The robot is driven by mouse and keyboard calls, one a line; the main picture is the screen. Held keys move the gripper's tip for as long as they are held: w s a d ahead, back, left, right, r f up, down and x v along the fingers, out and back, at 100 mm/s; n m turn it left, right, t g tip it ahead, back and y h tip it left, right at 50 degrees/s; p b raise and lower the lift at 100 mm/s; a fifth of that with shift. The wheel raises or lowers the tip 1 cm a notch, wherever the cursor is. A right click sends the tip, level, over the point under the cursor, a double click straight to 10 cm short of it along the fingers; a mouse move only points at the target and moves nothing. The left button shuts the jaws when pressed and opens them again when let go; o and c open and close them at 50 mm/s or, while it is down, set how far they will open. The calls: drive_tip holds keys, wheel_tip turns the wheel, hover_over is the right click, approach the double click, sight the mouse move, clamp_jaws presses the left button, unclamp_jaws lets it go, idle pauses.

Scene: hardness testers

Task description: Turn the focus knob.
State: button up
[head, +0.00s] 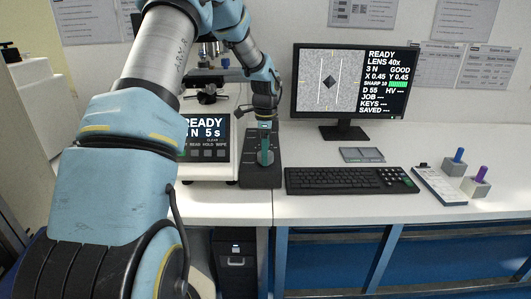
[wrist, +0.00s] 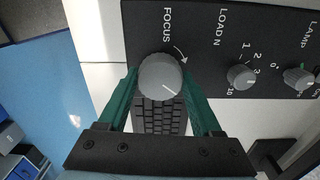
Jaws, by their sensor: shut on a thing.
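The focus knob (wrist: 160,77) is a round grey knob with a white pointer line, on a black control panel (wrist: 205,18) marked FOCUS, with a curved arrow beside it. Its pointer slants toward the lower right of the wrist view. My gripper (wrist: 160,80) has its two green fingers on either side of the knob, shut on it. In the head view my gripper (head: 265,150) points down at the black panel (head: 262,177) beside the tester, and the knob is hidden there.
The LOAD N knob (wrist: 241,75) and LAMP knob (wrist: 298,77) share the panel. The tester's screen (head: 204,130) stands left of my gripper, partly behind my arm. A keyboard (head: 345,180) lies right of the panel. Two small blocks with coloured pegs (head: 475,188) stand farther right.

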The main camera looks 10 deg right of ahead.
drive_tip(key=o, duration=1.4)
drive_tip(key=shift+c, duration=0.2)
wheel_tip(320, 180, up, 11)
drive_tip(key=b, duration=0.2)
drive_tip(key=shift+f, duration=0.1)
